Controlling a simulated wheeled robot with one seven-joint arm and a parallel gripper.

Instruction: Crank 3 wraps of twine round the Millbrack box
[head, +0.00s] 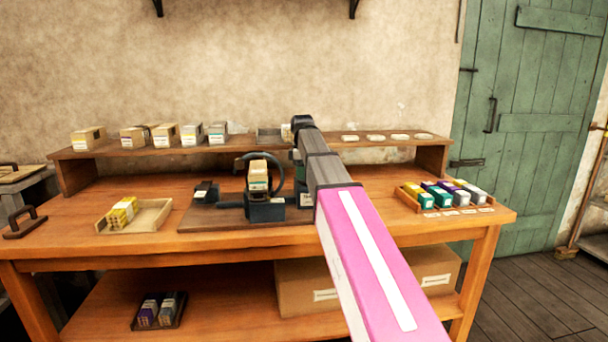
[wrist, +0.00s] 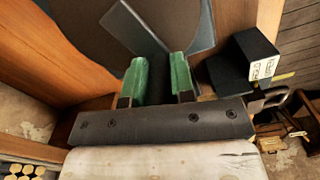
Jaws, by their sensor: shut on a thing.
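A tan box with a pale, green-edged label (head: 258,174) stands in the press (head: 264,208) on the bench; its name is too small to read. The dark handwheel (head: 285,166) rises behind it, partly hidden by the box. My gripper (wrist: 159,78) has green fingers, a little apart, in the wrist view. It is at the handwheel's right side, mostly behind my arm in the head view. I cannot make out any twine on the box.
Several boxes (head: 165,134) stand on the back shelf. A tray (head: 411,199) of coloured boxes is at the right. The bench front (head: 240,242) is clear.

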